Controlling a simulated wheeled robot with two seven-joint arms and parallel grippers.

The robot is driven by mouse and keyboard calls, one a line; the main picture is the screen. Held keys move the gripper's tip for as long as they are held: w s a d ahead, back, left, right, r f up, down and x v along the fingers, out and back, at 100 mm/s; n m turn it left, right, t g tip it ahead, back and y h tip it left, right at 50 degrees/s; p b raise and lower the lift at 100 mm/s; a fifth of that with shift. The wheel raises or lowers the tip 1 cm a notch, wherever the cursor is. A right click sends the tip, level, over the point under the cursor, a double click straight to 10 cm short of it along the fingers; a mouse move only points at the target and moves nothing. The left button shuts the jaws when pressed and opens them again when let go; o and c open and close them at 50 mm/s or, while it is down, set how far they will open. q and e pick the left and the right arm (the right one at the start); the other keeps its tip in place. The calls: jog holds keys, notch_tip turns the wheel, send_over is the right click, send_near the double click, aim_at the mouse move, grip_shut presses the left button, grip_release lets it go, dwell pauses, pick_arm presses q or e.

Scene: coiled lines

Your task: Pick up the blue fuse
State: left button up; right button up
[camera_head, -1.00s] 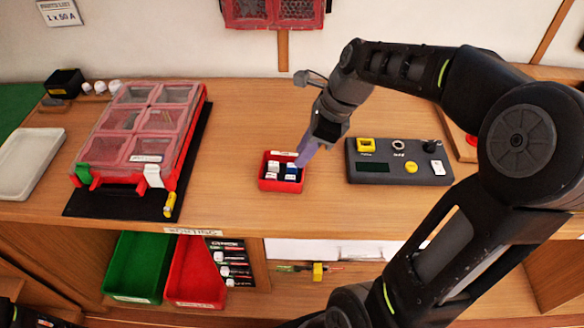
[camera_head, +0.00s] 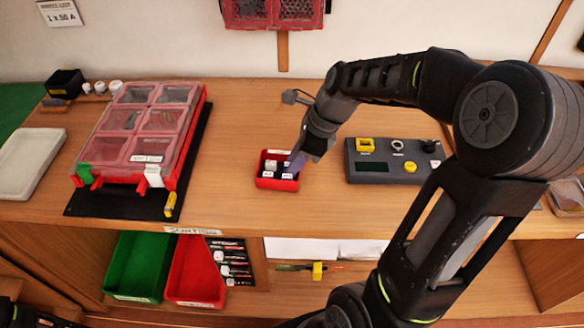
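A small red box (camera_head: 278,186) stands on the wooden table, with several white-topped fuses (camera_head: 271,164) in dark slots inside it. My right gripper (camera_head: 296,163) points down into the right side of this box. Its pale violet fingers cover the back right part, and their gap is too small to make out. The blue fuse does not show clearly now; the fingers cover the place where a blue patch showed before. I cannot tell whether the fingers touch it. My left gripper is not in view.
A grey control panel (camera_head: 400,172) with a yellow button stands right of the red box. A red compartment case (camera_head: 118,178) with clear lids lies on a black mat to the left. Bare table lies between case and box. Green and red bins are below.

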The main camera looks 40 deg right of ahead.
jog(key=shift+s+a+f, duration=0.1)
jog(key=shift+s+f, duration=0.15)
jog(key=shift+f, duration=0.05)
jog(key=shift+c, duration=0.3)
